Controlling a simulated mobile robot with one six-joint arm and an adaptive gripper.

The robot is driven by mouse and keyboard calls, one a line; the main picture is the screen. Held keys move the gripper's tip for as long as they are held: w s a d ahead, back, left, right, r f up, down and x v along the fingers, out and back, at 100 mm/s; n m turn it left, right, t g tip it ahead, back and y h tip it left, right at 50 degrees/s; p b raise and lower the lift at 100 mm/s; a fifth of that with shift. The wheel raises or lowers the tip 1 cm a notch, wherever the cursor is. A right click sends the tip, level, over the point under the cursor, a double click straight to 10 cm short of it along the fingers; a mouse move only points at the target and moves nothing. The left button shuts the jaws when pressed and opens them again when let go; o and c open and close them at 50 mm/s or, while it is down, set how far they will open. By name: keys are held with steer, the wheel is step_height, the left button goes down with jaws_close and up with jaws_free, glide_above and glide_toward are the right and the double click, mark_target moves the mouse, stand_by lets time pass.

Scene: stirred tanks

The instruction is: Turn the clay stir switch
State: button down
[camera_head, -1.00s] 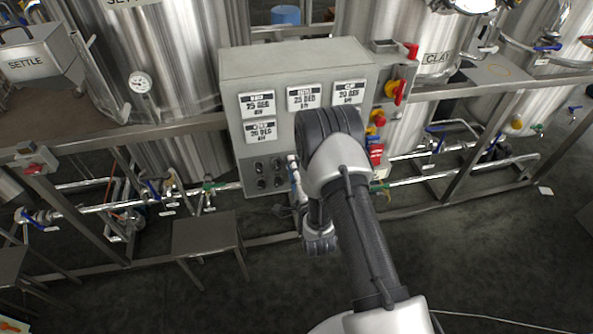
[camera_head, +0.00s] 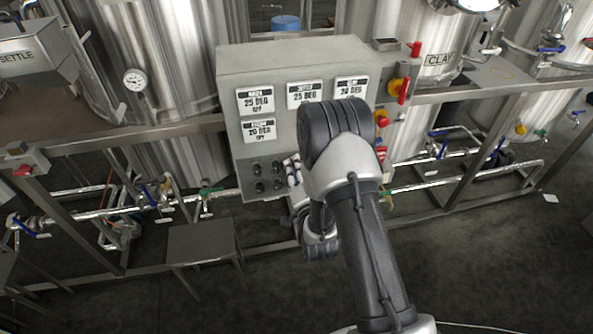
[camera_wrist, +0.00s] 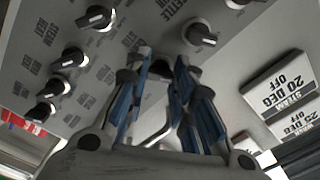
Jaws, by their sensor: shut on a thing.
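The grey control box (camera_head: 290,62) carries black rotary switches on its front. My gripper (camera_head: 291,170) is at the lower part of this front, right of several switches (camera_head: 259,169); my arm hides part of the panel. In the wrist view my gripper (camera_wrist: 160,75) has its blue-padded fingers shut on a black switch knob at the panel. The fingers cover most of that knob and its label, so I cannot read which switch it is. Other black knobs with white pointers (camera_wrist: 200,36) show around it. A CLAY sign (camera_head: 439,59) is on the tank at right.
White temperature displays (camera_head: 257,101) sit above the switches. A red-and-yellow switch (camera_head: 397,88) is on the box's right side. Steel rails, pipes and valves (camera_head: 205,195) run beside the box. A small metal stool (camera_head: 203,243) stands below left.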

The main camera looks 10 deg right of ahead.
steer(key=shift+r, duration=0.1)
stand_by(0.3)
steer(key=c, duration=1.4)
jaws_free()
steer(key=shift+o, duration=0.2)
steer(key=s, duration=0.7)
steer(key=shift+s, duration=0.2)
